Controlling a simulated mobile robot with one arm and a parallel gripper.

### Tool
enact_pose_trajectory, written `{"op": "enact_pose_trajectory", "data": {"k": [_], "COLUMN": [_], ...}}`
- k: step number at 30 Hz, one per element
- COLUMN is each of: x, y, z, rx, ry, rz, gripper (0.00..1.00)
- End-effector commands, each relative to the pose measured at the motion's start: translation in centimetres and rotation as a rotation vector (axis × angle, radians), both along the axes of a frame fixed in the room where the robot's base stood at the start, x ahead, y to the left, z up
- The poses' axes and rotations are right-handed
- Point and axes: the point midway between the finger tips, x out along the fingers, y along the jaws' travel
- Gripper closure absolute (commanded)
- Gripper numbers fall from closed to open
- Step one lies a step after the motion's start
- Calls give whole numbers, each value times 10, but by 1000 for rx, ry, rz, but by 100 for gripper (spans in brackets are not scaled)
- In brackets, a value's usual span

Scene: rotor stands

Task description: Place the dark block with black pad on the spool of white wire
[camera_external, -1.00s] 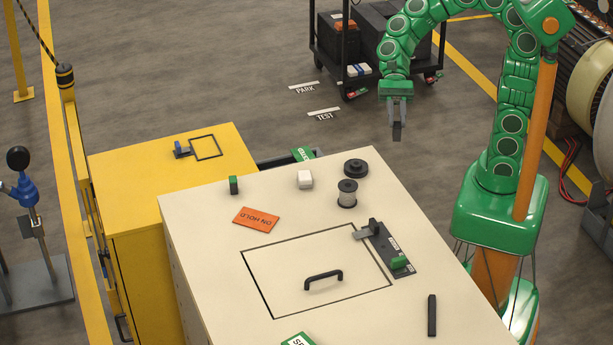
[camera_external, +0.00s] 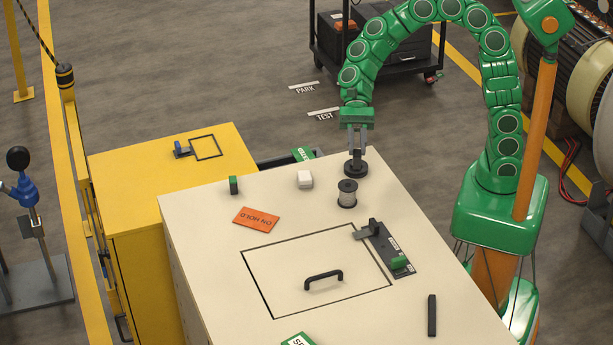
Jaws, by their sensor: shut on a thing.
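My gripper (camera_external: 357,147) points down at the far edge of the beige cabinet top. It is shut on the dark block (camera_external: 356,156), a narrow dark piece between the fingers. Its black pad cannot be told apart at this size. The held block overlaps a round black disc (camera_external: 355,171) in the picture; I cannot tell whether they touch. The spool of white wire (camera_external: 347,195) stands upright on the beige top, just in front of the disc, with dark flanges and pale wire. My gripper is behind and slightly right of the spool in the picture, apart from it.
The beige cabinet top (camera_external: 210,271) also bears a white block (camera_external: 305,180), a green and black block (camera_external: 234,185), an orange ON HOLD card (camera_external: 256,220), a handled panel (camera_external: 323,280), a latch plate (camera_external: 389,248) and a black bar (camera_external: 432,315). A yellow cabinet (camera_external: 130,172) adjoins at left.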

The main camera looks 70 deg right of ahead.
Motion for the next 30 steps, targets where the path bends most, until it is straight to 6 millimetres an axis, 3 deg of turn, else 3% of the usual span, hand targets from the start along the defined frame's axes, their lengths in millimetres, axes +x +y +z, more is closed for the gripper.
{"op": "enact_pose_trajectory", "data": {"k": [4,16,22,30], "x": [8,18,17,17], "y": [7,15,15,15], "z": [-14,-29,-55,-58], "rx": [0,-1,0,0], "ry": [3,2,3,0], "rz": [2,-1,-1,0], "gripper": [100,100,100,100]}}
